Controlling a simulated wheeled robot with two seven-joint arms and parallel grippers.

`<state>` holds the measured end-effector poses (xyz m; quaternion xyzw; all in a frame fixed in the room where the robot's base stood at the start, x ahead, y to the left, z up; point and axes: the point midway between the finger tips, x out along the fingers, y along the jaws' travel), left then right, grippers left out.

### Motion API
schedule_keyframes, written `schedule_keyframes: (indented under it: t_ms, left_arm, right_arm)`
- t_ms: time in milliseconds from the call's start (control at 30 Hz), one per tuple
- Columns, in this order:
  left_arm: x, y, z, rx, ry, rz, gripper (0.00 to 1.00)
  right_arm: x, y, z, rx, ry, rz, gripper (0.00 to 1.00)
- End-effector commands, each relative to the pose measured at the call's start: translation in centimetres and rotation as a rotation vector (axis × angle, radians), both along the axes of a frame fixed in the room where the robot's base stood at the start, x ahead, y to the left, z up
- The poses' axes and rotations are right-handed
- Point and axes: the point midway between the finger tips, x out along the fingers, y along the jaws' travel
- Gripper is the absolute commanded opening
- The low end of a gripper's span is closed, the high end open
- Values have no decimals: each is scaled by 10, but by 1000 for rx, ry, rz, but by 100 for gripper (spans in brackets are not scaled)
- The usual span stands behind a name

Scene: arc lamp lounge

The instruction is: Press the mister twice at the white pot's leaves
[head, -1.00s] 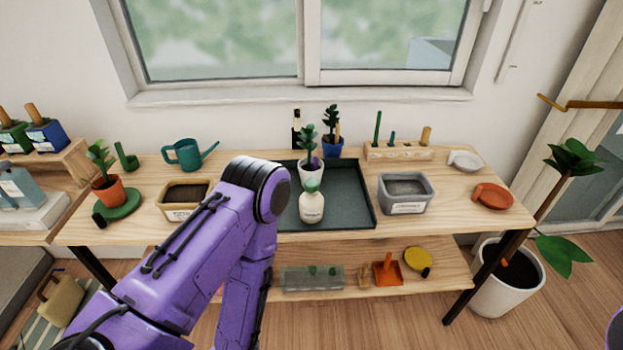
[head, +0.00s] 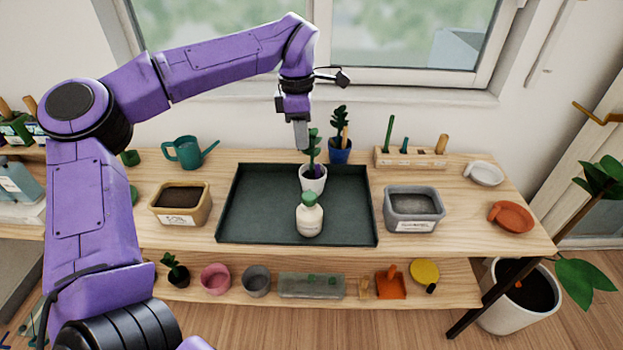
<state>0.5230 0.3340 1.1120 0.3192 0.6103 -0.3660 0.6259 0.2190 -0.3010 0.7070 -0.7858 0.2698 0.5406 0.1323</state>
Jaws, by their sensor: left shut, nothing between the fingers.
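The mister (head: 309,220), a cream bottle with a green top, stands upright on the dark green tray (head: 257,209). The white pot (head: 314,181) stands on the tray just behind it, holding a plant with green leaves (head: 311,141) and something purple at its base. The mister's top slightly overlaps the pot's front in the picture. My left gripper (head: 302,146) points down, shut and empty, above the mister and close to the left of the leaves in the picture. I cannot tell whether it touches them. My right gripper is not in view.
A blue pot (head: 340,153) with a plant stands behind the tray. A tan trough (head: 180,205) is left of the tray, a grey one (head: 413,207) right. A teal watering can (head: 186,152) stands at back left. The tray's left part is bare.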

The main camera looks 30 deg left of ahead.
Motion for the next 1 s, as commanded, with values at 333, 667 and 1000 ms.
schedule_keyframes:
  t_ms: [333,667,1000]
  left_arm:
    - [4,-7,-9,5,4,-13,0]
    - [1,-10,-74,6,8,-13,0]
    - [0,-12,-132,7,5,-8,0]
  right_arm:
    - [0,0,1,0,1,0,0]
    - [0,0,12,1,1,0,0]
    - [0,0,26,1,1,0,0]
